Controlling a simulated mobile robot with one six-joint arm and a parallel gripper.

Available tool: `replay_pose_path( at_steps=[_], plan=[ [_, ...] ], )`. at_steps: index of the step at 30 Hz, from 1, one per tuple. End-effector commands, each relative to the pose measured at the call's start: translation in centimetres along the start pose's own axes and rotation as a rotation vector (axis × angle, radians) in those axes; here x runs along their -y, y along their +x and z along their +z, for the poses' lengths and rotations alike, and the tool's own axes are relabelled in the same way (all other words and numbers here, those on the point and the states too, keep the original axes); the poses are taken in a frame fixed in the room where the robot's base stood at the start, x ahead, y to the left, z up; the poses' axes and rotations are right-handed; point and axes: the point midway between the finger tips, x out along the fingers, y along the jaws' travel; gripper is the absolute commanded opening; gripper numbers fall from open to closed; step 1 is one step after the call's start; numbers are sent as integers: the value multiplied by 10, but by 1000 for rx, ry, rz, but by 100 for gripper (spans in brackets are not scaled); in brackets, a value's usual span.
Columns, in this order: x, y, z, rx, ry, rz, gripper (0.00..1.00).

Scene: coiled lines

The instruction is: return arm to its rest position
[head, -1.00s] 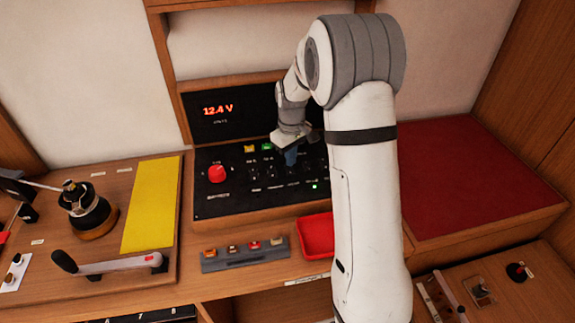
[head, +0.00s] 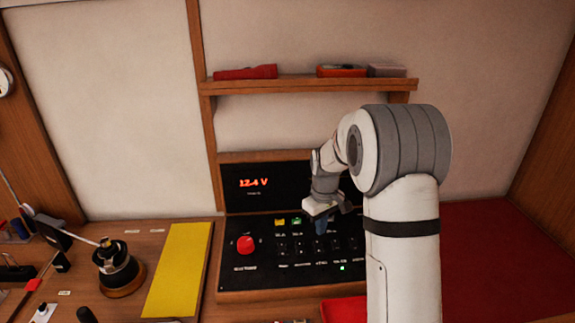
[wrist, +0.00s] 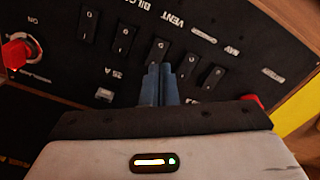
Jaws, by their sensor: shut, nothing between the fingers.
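My gripper (head: 321,226) is in front of the black switch panel (head: 262,272), at the right half of its switches. In the wrist view its two blue fingers (wrist: 160,84) are together with nothing between them. Their tips show over the row of black rocker switches (wrist: 157,50); I cannot tell whether they touch one. My white arm covers the right part of the panel in the head view.
The panel has a red knob (head: 246,244) and a display (head: 253,183) reading 12.4 V. A shelf (head: 300,84) with several items is above. A yellow mat (head: 180,270) and a black winch (head: 118,268) are left, a red cushion (head: 485,255) right.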

Motion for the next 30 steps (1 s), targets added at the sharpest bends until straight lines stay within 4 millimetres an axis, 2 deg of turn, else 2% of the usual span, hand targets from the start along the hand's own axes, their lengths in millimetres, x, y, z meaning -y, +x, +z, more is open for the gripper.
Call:
replay_pose_path(
  at_steps=[4,8,12,18,24,30],
  plan=[
    [8,-21,12,-19,28,11,0],
    [25,-55,39,-55,90,30,0],
    [48,-89,78,-99,172,48,0],
    [84,-121,136,-163,287,68,0],
    [119,-133,194,-230,399,80,0],
    [143,-130,234,-279,481,83,0]
  ],
)
